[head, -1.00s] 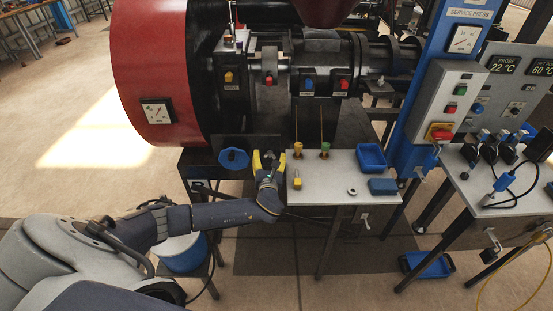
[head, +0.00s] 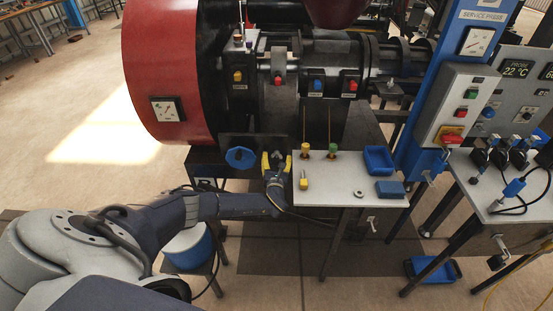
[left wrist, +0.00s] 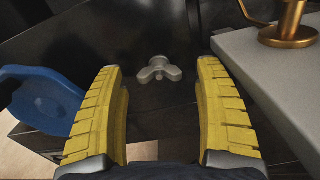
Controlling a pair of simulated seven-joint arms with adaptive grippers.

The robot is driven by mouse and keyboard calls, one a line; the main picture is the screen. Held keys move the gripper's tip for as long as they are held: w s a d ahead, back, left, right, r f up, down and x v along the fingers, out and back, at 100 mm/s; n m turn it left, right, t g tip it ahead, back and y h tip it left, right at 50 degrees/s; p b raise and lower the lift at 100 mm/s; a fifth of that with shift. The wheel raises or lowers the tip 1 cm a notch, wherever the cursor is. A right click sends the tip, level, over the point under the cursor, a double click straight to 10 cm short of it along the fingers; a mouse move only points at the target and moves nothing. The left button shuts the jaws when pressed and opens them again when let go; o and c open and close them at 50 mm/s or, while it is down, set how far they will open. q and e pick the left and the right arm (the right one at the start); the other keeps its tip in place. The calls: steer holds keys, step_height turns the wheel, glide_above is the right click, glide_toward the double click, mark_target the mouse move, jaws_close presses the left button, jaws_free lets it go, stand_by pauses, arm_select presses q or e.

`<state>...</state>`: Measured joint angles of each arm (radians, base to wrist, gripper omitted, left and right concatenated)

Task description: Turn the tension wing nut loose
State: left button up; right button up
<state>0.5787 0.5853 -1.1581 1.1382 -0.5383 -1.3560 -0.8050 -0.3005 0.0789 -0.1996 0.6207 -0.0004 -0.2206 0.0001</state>
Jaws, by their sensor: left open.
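My left gripper (head: 275,158) has yellow pads and is open and empty, left of the small work table. Its two fingers also show in the left wrist view (left wrist: 161,105). In the head view the wing nut cannot be made out behind the gripper. My right gripper is not in view.
A blue handwheel (head: 240,157) is close on the left of my left gripper. The dark press stands behind.

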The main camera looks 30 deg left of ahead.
arm_select(q)
steer(key=shift+w+a, duration=0.15)
steer(key=shift+w, duration=0.15)
steer(key=c, duration=1.1)
jaws_close()
steer(key=shift+s+f, duration=0.1)
